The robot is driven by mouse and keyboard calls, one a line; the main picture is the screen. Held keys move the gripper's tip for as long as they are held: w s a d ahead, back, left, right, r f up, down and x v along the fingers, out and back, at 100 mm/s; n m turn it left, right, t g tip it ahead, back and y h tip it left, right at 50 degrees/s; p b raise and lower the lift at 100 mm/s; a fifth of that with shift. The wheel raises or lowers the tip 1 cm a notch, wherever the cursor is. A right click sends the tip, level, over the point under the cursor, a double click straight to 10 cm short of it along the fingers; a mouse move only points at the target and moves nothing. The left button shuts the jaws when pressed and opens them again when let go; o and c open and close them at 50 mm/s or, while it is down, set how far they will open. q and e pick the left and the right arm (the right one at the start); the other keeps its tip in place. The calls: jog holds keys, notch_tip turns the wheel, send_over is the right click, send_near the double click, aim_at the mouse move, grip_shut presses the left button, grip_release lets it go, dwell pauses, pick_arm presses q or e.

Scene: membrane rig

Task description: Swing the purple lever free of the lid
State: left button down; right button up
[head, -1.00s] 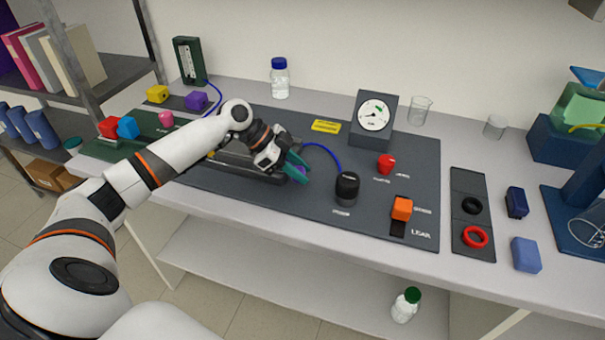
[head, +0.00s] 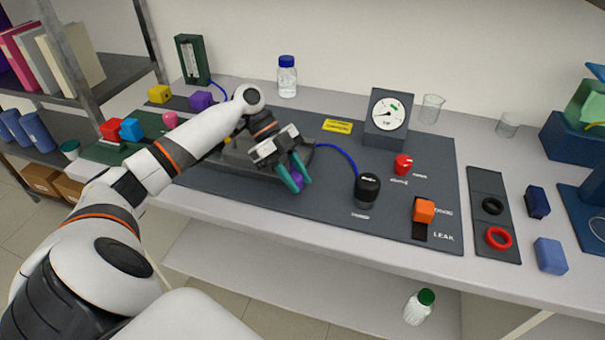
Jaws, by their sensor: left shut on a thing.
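My left gripper (head: 298,184) reaches in from the left over the front of the dark panel. Its teal fingers are shut on the purple lever (head: 299,188), of which only a small purple part shows at the fingertips. The lid (head: 235,156) is part of the long dark housing behind and left of the gripper, and my arm covers much of it. I cannot tell from this view whether the lever touches the lid. My right gripper is not in view.
Right of the gripper stand a black knob (head: 367,190), a red knob (head: 402,165) and an orange switch (head: 424,210). A gauge (head: 387,115) stands at the back.

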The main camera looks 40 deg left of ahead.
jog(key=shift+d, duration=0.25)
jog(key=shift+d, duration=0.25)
pick_arm(q)
jog(key=c, duration=1.1)
grip_release()
jog(key=shift+o, duration=0.2)
jog(key=shift+a, duration=0.1)
jog(key=b+v, duration=0.2)
jog(key=v, duration=0.9)
jog(key=shift+a+r, duration=0.35)
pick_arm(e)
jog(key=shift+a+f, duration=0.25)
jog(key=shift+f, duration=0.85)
